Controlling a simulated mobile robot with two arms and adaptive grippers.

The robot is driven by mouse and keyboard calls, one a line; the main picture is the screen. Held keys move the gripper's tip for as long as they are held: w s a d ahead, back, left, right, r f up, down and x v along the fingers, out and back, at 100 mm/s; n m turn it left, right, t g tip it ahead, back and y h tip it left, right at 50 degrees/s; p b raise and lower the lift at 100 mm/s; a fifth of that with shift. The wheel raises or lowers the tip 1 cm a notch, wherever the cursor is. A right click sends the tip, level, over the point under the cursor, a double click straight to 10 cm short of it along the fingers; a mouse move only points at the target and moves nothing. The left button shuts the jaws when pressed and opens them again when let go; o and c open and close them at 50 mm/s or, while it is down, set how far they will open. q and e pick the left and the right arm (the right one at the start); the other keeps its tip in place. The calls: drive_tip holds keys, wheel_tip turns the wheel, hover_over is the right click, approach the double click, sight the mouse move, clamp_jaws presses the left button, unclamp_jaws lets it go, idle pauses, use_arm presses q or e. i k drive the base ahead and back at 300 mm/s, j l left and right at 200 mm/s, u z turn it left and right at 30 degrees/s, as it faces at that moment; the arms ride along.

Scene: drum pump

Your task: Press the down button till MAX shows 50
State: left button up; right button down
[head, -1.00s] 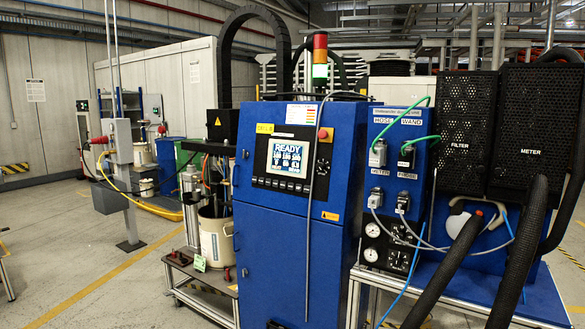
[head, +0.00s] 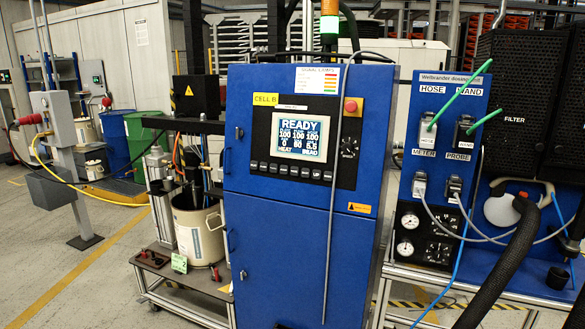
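The blue cabinet (head: 275,240) labelled CELL B stands in the middle of the head view. Its lit screen (head: 300,137) reads READY at the top. Below are small labels, a row that looks like 100, 100, 100, and a row that looks like 0, 50 or 80, and 5.5. HEAT and BEAD show at the bottom. The small label reading MAX is too blurred to pick out. A row of dark buttons (head: 287,169) runs under the screen. Their lettering is too small to tell which is down. Neither of my grippers is in view.
A red emergency button (head: 351,106) and a black dial (head: 350,147) sit right of the screen. A grey vertical tube (head: 332,230) hangs in front of the cabinet. A hose panel (head: 440,150) and thick black hoses (head: 505,270) stand at right. Floor (head: 60,250) is open at left.

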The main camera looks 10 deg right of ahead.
sight(328, 176)
drive_tip(key=i+j, duration=0.85)
drive_tip(key=j, duration=0.15)
